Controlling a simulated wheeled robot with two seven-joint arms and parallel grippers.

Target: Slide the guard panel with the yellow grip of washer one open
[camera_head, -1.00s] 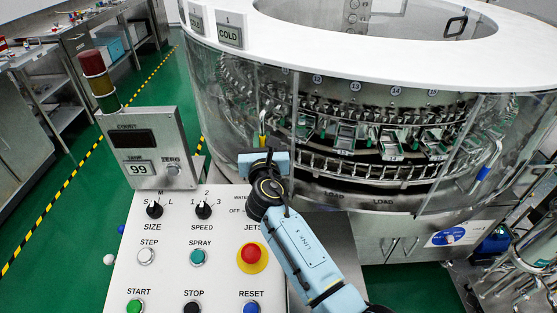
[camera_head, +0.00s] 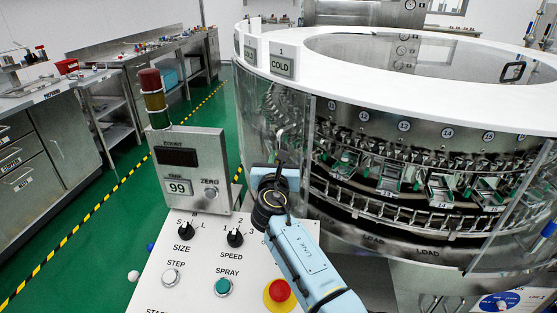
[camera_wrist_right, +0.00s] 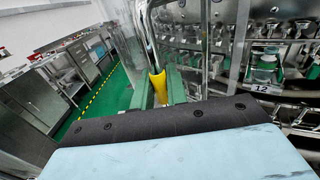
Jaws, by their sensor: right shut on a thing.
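Washer one is the round machine with a white top ring (camera_head: 400,65), under a sign reading 1 COLD. Its clear curved guard panel (camera_head: 262,112) is at the left front, with a bent metal handle (camera_head: 280,138). In the right wrist view, the handle's yellow grip (camera_wrist_right: 158,86) stands upright between the green-padded fingers of my right gripper (camera_wrist_right: 160,90), which is shut on it. In the head view my right gripper (camera_head: 281,162) is at the handle's lower end and the yellow grip is hidden. My left gripper is not in view.
The control panel (camera_head: 205,262) with knobs, buttons and a red stop button (camera_head: 279,290) lies beneath my right arm. A signal tower (camera_head: 154,98) stands left of the gripper. Another handle with a blue grip (camera_head: 548,229) is at the right. Green floor (camera_head: 130,195) is clear at left.

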